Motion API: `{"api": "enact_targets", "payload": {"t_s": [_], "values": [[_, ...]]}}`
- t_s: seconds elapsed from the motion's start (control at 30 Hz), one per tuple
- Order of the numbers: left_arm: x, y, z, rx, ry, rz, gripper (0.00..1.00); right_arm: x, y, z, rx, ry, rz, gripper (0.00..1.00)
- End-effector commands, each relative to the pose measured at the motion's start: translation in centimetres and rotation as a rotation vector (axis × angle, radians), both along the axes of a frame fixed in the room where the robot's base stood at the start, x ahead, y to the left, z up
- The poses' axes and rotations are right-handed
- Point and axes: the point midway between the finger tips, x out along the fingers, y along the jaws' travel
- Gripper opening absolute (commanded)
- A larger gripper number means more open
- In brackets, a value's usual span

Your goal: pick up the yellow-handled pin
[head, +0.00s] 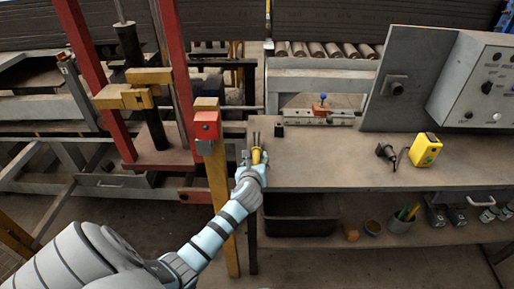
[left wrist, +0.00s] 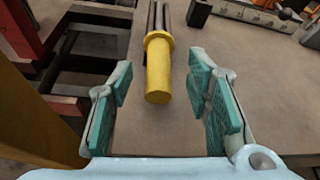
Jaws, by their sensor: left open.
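The yellow-handled pin (left wrist: 158,75) lies at the left end of the bench top in the left wrist view. Its yellow handle points toward my left gripper, and its grey metal shaft points away. In the head view the handle (head: 256,156) shows just past my left gripper (head: 254,163). In the left wrist view my left gripper (left wrist: 165,105) is open and empty. Its teal-padded fingers stand to either side of the handle's near end, with gaps on both sides. I cannot tell whether the fingertips reach alongside the handle. My right gripper is not in view.
A small black block (head: 279,130) sits close by. A yellow device (head: 425,150) stands farther right. A yellow post (head: 215,190) and red frame (head: 178,80) stand close on the left.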

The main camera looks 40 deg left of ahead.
Motion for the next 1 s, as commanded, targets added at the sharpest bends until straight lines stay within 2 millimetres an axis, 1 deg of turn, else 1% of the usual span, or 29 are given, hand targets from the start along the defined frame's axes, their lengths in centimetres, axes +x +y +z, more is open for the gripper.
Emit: {"api": "enact_targets", "payload": {"t_s": [0.03, 0.13, 0.2, 0.37, 0.47, 0.6, 0.67, 0.9, 0.97, 1.0], "values": [[0.8, 0.8, -0.5, 0.002, -0.001, 0.001, 0.45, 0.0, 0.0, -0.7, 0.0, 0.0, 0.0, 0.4], [2.0, 1.5, -1.1, 0.0, 0.0, -0.001, 0.45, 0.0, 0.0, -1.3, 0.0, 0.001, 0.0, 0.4], [2.3, 1.7, -1.2, 0.0, 0.0, -0.001, 0.45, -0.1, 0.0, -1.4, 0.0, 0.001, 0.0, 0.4], [2.3, 1.7, -1.0, -0.001, 0.0, -0.002, 0.45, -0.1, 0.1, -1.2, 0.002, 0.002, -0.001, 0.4], [2.3, 1.6, -1.0, -0.001, 0.0, -0.002, 0.3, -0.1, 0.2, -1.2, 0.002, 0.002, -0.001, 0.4], [2.3, 1.6, -1.0, -0.001, 0.0, -0.002, 0.08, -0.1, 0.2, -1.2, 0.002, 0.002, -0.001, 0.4], [2.3, 1.6, -1.0, -0.001, 0.0, -0.002, 0.0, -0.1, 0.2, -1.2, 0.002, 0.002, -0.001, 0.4], [2.3, 1.6, -1.0, -0.002, -0.001, -0.003, 0.0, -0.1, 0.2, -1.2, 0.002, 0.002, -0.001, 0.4], [2.3, 1.6, -0.7, -0.001, -0.002, -0.002, 0.0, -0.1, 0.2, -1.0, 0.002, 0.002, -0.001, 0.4], [2.4, 1.6, -0.2, -0.001, -0.002, -0.002, 0.0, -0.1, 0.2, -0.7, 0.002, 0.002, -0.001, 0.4]]}}
